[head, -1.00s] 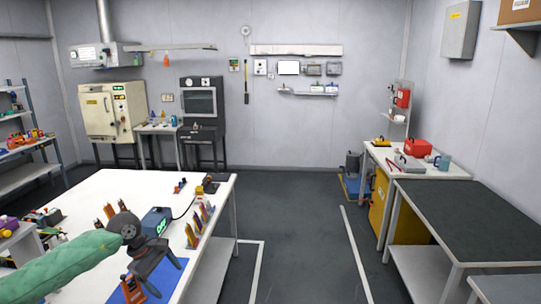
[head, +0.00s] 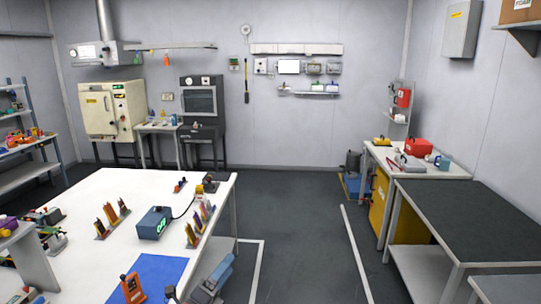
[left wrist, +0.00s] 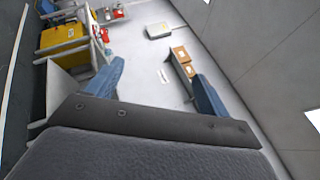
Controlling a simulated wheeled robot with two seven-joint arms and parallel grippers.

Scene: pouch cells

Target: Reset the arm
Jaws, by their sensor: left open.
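My left gripper (head: 212,283) shows only in part at the bottom of the head view, low beside the right edge of the white table (head: 85,215). In the left wrist view its two blue fingers (left wrist: 157,88) stand wide apart with nothing between them. The rest of my left arm is out of the head view. My right gripper is in neither view.
On the table stand a blue box with a green display (head: 154,223), racks of coloured upright pieces (head: 111,219), a blue mat (head: 163,268) and an orange device (head: 131,288). A dark-topped table (head: 480,220) stands right. The floor between (head: 300,230) is clear.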

